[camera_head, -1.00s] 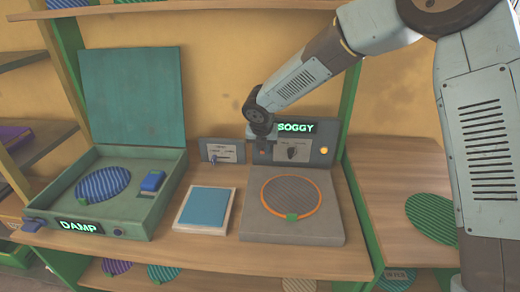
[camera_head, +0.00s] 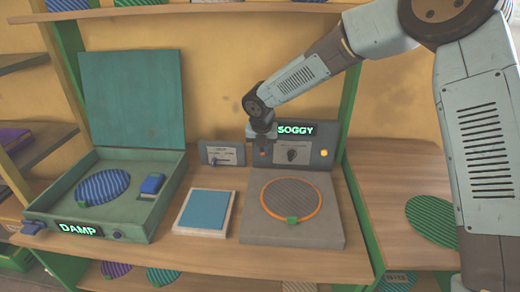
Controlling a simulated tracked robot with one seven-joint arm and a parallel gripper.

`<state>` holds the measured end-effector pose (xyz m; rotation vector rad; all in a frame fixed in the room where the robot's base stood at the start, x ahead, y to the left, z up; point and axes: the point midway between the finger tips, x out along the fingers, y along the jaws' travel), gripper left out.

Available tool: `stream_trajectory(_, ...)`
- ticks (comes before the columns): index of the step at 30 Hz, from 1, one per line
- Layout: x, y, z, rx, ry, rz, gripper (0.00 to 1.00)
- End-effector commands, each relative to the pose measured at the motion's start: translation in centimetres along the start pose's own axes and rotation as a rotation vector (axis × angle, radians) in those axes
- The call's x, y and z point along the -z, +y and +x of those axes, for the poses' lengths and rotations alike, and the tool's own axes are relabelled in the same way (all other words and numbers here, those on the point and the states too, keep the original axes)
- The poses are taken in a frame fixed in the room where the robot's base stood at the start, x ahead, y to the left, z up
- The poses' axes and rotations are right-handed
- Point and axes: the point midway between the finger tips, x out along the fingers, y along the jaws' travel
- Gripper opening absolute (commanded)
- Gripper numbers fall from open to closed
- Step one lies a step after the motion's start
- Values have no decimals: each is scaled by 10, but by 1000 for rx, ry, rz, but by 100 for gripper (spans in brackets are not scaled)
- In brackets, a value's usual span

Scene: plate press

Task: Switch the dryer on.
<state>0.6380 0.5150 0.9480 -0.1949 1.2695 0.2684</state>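The other machine, a green open-lidded box with a lit DAMP display (camera_head: 81,229), stands at the left. My gripper (camera_head: 262,140) is at the left end of the SOGGY machine's back panel, pointing down. Its fingers are too small and dark to tell whether they are open or touching the panel.
A blue pad in a pale frame (camera_head: 205,210) lies between the machines. A blue striped plate (camera_head: 102,186) and a blue block (camera_head: 152,184) are in the green box.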

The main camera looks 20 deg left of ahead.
Motion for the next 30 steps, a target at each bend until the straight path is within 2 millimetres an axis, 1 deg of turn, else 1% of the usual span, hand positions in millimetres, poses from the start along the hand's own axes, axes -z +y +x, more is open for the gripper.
stream_trajectory(1, 2, 2, 1, -2, 3, -3, 24)
stream_trajectory(7, 1, 0, 0, 1, 1, -1, 43)
stream_trajectory(14, 0, -1, 0, 2, 0, 0, 43)
stream_trajectory(17, 0, -1, -4, 2, -1, 1, 43)
stream_trajectory(20, -1, -1, -15, 2, -2, 2, 43)
stream_trajectory(23, 0, -1, -32, 2, -2, 1, 43)
stream_trajectory(30, 0, -1, -80, 2, -2, 2, 43)
